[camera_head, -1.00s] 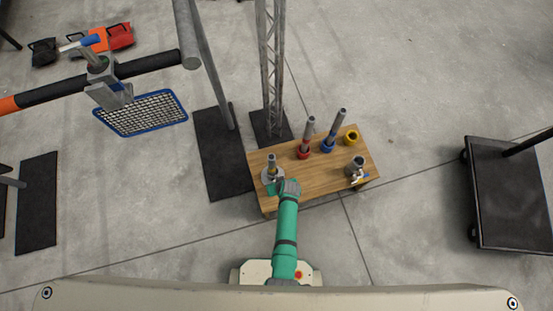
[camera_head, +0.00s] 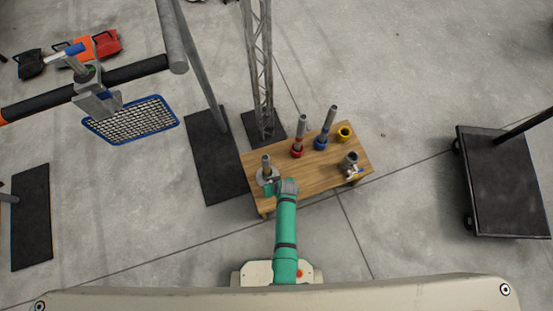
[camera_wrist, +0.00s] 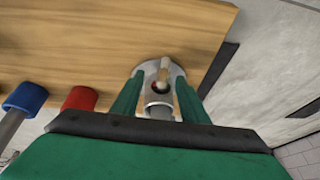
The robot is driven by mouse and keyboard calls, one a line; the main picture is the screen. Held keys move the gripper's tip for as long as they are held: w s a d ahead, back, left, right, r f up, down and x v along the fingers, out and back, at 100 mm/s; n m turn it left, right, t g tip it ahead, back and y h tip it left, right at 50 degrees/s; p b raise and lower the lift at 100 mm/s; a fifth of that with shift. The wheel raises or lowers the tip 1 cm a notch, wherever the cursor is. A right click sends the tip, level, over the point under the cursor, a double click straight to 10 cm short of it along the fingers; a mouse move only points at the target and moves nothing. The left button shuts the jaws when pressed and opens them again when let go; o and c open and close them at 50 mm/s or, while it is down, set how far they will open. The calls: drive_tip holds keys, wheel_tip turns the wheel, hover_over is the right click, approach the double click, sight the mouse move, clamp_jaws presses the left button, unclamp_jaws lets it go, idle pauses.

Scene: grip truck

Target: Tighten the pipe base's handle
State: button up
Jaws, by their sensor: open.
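The pipe base (camera_head: 266,175) is a round grey metal plate with an upright pipe, at the left end of the wooden table. In the wrist view, the pipe base (camera_wrist: 176,72) lies between my fingers. Its small pale tan handle (camera_wrist: 164,65) sticks up from the collar beside a dark round opening. My gripper (camera_wrist: 159,82) has green fingers, open on either side of the collar and handle. I cannot tell whether a finger touches them. In the head view my gripper (camera_head: 269,189) is at the near side of the pipe base and partly covers it.
The wooden table (camera_head: 318,178) also holds a red-based pipe (camera_head: 298,145), a blue-based pipe (camera_head: 325,133), a yellow ring (camera_head: 344,132) and a grey fitting (camera_head: 350,163). A truss tower (camera_head: 262,80) stands behind. A black cart (camera_head: 505,185) is at the right.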

drive_tip(key=v, duration=0.9)
